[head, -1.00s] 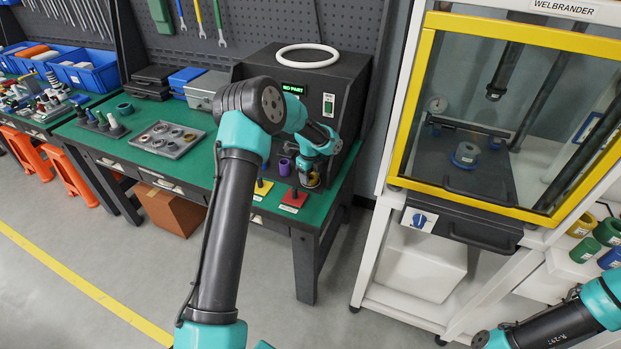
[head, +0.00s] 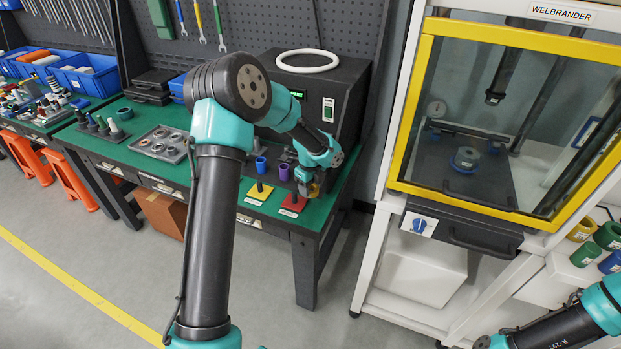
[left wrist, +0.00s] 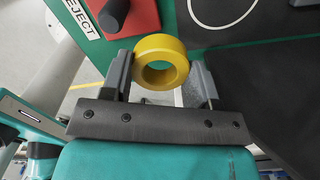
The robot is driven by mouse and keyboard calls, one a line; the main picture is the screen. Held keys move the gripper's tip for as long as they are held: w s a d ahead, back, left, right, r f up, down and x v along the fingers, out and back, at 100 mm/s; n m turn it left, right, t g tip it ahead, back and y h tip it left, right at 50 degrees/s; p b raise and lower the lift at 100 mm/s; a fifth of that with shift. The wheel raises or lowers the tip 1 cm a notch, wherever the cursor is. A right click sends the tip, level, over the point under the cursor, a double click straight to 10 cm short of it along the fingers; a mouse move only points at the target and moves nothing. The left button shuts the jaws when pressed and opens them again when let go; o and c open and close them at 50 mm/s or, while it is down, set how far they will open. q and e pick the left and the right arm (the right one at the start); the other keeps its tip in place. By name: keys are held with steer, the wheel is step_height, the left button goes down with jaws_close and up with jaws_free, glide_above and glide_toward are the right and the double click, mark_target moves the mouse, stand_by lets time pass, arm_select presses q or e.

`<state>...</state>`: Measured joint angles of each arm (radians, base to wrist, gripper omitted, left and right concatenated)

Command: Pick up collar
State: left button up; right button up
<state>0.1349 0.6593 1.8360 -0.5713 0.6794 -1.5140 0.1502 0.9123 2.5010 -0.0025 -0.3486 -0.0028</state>
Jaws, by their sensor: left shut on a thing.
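The yellow collar (left wrist: 161,43) is a thick ring. In the left wrist view it sits between the fingertips of my left gripper (left wrist: 162,68), with its hole facing the camera. My left gripper is shut on it. In the head view my left gripper (head: 309,187) is small, near the bench's front right corner, just right of the red plate, and the collar shows there only as a small yellow patch.
The red plate (head: 293,206) with a dark post, marked REJECT in the wrist view, is close to the gripper. A yellow plate (head: 258,194), blue cup (head: 261,165) and purple cup (head: 284,171) stand left. The black tester (head: 335,85) is behind. The glazed press (head: 470,110) stands right.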

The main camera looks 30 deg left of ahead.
arm_select(q)
steer(key=s+d, duration=0.1)
steer(key=s, duration=0.1)
steer(key=s+d, duration=0.1)
steer(key=s, duration=0.1)
steer(key=s+d, duration=0.2)
steer(key=shift+s+r, duration=0.4)
steer(key=shift+w, duration=0.1)
